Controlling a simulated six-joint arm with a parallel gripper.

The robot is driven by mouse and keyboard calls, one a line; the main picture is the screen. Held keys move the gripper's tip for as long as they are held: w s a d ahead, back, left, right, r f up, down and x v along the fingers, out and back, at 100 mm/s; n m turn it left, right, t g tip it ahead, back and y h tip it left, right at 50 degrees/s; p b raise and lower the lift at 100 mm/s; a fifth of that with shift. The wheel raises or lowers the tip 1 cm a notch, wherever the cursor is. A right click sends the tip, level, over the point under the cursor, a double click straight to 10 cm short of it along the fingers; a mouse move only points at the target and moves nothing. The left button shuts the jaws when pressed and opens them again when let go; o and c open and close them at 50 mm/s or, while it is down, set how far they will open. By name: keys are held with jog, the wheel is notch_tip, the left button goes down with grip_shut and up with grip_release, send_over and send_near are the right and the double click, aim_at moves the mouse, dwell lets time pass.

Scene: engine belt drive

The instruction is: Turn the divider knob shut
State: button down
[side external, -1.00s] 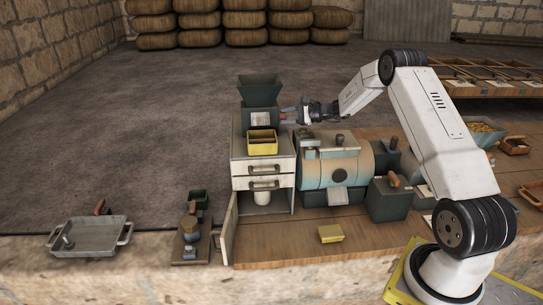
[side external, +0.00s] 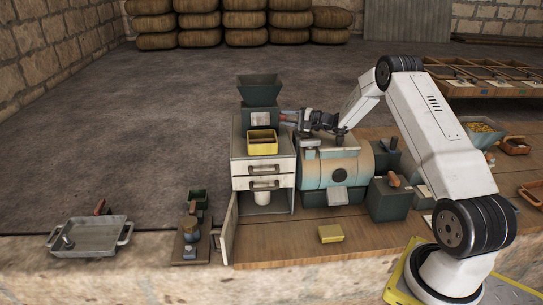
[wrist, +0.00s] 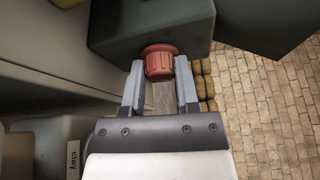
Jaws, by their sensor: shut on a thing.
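The red ribbed knob (wrist: 159,62) sticks out of the side of a dark green housing (wrist: 115,25) in the wrist view. In the side view this housing (side external: 260,118), with a hopper on top, stands on a white-drawered cabinet. My gripper (wrist: 159,68) has one finger on each side of the knob and is shut on it. In the side view my gripper (side external: 287,116) reaches in from the right at the housing's right side, and the fingers largely hide the knob. The knob's angle cannot be read.
A yellow bin (side external: 262,148) stands in front of the housing on the cabinet (side external: 263,168). A teal drum machine (side external: 336,168) sits close below my wrist. A label reading "clay" (wrist: 73,153) shows at lower left in the wrist view.

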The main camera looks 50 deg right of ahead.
dwell(0.4)
jog(key=shift+c, duration=1.8)
grip_release()
jog(key=shift+v, duration=3.9)
